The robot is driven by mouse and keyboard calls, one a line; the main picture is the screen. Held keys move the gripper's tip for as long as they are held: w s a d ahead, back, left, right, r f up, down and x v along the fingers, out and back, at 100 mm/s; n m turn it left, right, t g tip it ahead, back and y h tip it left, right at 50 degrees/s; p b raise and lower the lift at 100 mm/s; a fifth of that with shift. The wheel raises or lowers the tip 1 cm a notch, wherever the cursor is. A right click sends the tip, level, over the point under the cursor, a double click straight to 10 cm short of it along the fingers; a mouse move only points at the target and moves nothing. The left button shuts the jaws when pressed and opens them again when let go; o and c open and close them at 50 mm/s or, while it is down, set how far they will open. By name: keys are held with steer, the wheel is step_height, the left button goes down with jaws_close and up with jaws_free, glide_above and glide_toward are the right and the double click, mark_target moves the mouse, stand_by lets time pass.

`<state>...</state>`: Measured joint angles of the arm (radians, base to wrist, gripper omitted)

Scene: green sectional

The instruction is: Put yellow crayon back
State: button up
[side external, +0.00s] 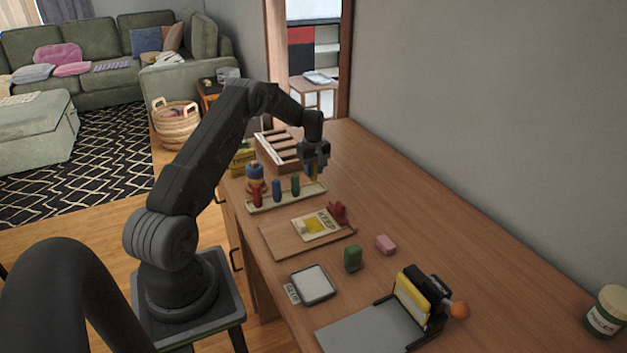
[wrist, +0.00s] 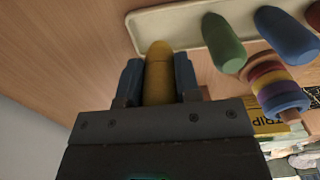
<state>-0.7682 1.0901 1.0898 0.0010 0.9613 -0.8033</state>
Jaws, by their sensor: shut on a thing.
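My gripper (side external: 313,168) is shut on the yellow crayon (wrist: 158,76), which sits between the two blue-grey fingers (wrist: 158,82) in the wrist view. In the side view it is at the far right end of the pale crayon tray (side external: 318,190). The tray holds upright red (side external: 257,196), blue (side external: 277,191) and green (side external: 295,187) crayons. In the wrist view the yellow crayon overlaps the bare end of the tray (wrist: 170,24), beside the green crayon (wrist: 224,42). I cannot tell whether it is seated in the tray or above it.
A slatted wooden rack (side external: 275,150), a stacked-ring toy (side external: 254,173) and a yellow box (side external: 243,161) stand behind the tray. A board with a card (side external: 318,224), a green block (side external: 352,258) and a pink block (side external: 386,244) lie in front.

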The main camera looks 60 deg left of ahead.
mark_target(314, 178)
steer(key=shift+f, duration=1.9)
steer(key=shift+f, duration=0.1)
steer(key=o, duration=0.9)
